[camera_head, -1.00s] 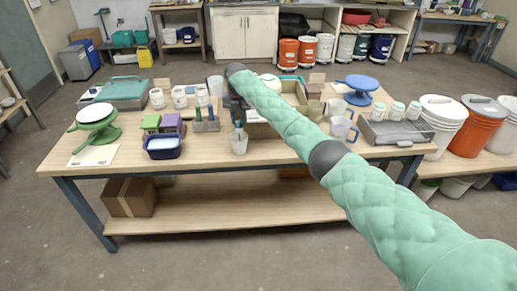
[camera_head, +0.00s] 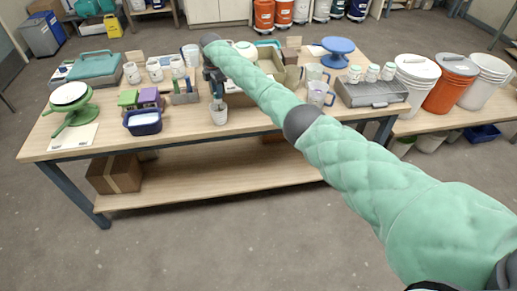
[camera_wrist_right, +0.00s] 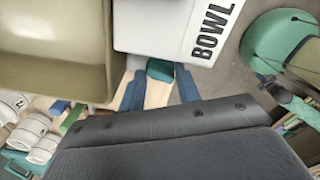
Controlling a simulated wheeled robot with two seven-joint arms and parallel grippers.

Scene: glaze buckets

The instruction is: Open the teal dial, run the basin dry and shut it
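My right gripper (camera_head: 217,92) hangs downward over the worktable, just above a small pale cup-like vessel (camera_head: 219,114). In the right wrist view two dark blue fingers (camera_wrist_right: 160,90) stand apart, with a teal piece (camera_wrist_right: 160,69), possibly the dial, between their far ends. Whether they press on it I cannot tell. A beige basin-like box (camera_head: 292,78) stands beside and behind my right forearm, partly hidden by it. In the wrist view a beige wall (camera_wrist_right: 55,45) is close at upper left, next to a white surface (camera_wrist_right: 165,30) lettered "BOWL". My left gripper is not in view.
Large buckets (camera_head: 450,82) stand at right.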

